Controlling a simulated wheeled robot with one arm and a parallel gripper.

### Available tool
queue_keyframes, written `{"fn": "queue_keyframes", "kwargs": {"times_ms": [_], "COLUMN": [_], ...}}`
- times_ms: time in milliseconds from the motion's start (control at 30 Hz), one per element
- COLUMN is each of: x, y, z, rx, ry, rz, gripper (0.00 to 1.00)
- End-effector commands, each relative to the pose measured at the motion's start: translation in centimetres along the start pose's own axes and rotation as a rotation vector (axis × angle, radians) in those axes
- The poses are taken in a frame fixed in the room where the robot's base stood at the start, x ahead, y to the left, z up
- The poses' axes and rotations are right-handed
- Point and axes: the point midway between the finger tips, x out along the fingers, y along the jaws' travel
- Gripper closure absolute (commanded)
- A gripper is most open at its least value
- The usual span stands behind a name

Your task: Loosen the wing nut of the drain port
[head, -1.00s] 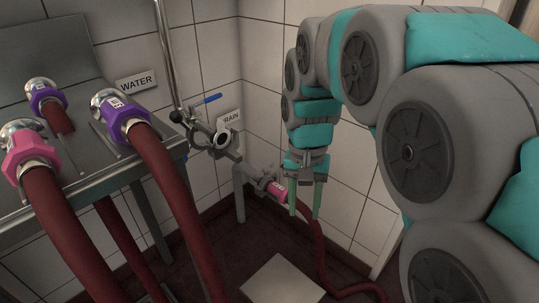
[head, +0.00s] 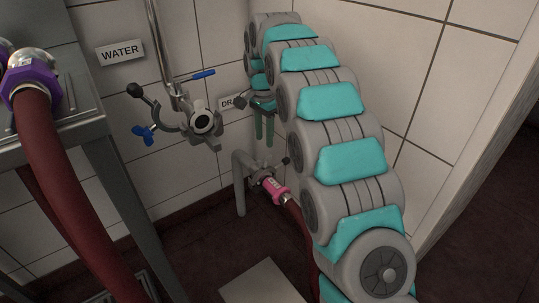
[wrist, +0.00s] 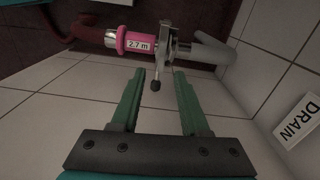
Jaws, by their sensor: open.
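The drain port is a grey bent pipe (head: 242,180) low by the wall corner, also at the upper right in the wrist view (wrist: 215,52). A metal clamp (wrist: 167,48) sits where the pipe meets a pink hose coupling (wrist: 133,41) marked "2.7 m", also visible in the head view (head: 273,189). A dark-tipped rod (wrist: 156,84) sticks out from the clamp toward me. I cannot clearly make out the wing nut. My gripper (head: 264,137) is open and empty, above the drain clamp. In the wrist view its fingers (wrist: 158,76) point toward the clamp, either side of the rod's tip.
The water port (head: 203,122) has an open clamp with a blue wing nut (head: 146,133) and a blue lever (head: 203,74). A DRAIN sign (wrist: 299,121) is on the wall. A rack (head: 60,135) with a purple hose coupling (head: 33,83) stands left. A pale slab (head: 262,284) lies on the floor.

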Motion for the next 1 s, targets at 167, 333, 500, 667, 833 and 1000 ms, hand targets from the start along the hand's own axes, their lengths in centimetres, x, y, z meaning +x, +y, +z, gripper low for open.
{"fn": "queue_keyframes", "kwargs": {"times_ms": [167,333,500,667,833,1000], "x": [0.7,2.3,5.0,7.1,8.0,7.9], "y": [-0.3,-0.3,-0.2,-0.3,-0.3,-0.3], "z": [0.0,0.1,0.1,0.1,0.1,0.1], "rx": [0.008,0.007,0.006,0.005,0.005,0.005], "ry": [0.0,-0.001,-0.002,0.0,-0.001,0.0], "rz": [-0.001,0.001,0.004,-0.001,0.0,-0.001], "gripper": [0.55,0.55,0.55,0.55,0.55,0.55]}}
